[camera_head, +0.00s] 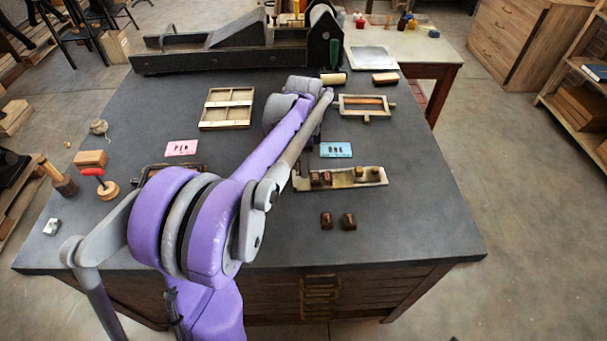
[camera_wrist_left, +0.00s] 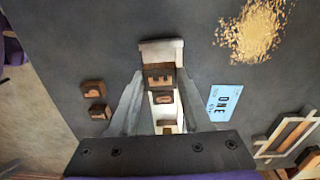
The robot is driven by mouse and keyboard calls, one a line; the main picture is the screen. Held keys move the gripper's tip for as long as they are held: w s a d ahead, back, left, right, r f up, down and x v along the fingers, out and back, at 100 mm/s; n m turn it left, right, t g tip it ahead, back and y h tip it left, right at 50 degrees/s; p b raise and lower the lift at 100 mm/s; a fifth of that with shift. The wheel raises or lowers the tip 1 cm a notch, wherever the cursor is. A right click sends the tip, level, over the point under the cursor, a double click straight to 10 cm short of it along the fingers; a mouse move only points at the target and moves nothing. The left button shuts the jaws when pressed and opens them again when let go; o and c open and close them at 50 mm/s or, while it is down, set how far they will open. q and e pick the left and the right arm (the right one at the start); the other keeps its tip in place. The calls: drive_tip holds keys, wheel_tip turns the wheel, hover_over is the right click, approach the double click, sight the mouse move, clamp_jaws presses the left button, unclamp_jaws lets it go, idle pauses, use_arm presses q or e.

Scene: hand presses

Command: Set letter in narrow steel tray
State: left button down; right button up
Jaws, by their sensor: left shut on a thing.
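The narrow steel tray (camera_head: 345,182) lies on the dark table, with brass pieces at its right end. It also shows in the left wrist view (camera_wrist_left: 161,48). My left gripper (camera_wrist_left: 160,80) is shut on a dark letter block (camera_wrist_left: 160,72) over the tray; I cannot tell whether the block touches the tray floor. Another letter block (camera_wrist_left: 163,98) sits right beside it in the tray. In the head view the gripper is mostly hidden by my arm. Two loose letter blocks (camera_head: 326,220) (camera_head: 348,221) stand on the table in front of the tray. My right gripper is not in view.
A blue card (camera_head: 336,150) lies behind the tray, and a pink card (camera_head: 181,148) to the left. A wooden compartment tray (camera_head: 227,108) and a small frame (camera_head: 366,106) lie farther back. A long press (camera_head: 230,50) crosses the rear. The right front tabletop is clear.

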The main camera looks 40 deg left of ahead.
sight(304, 183)
use_arm(q)
wheel_tip(304, 183, down, 5)
drive_tip(key=shift+f, duration=0.1)
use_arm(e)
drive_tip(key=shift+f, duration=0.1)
use_arm(q)
drive_tip(key=shift+f, duration=0.1)
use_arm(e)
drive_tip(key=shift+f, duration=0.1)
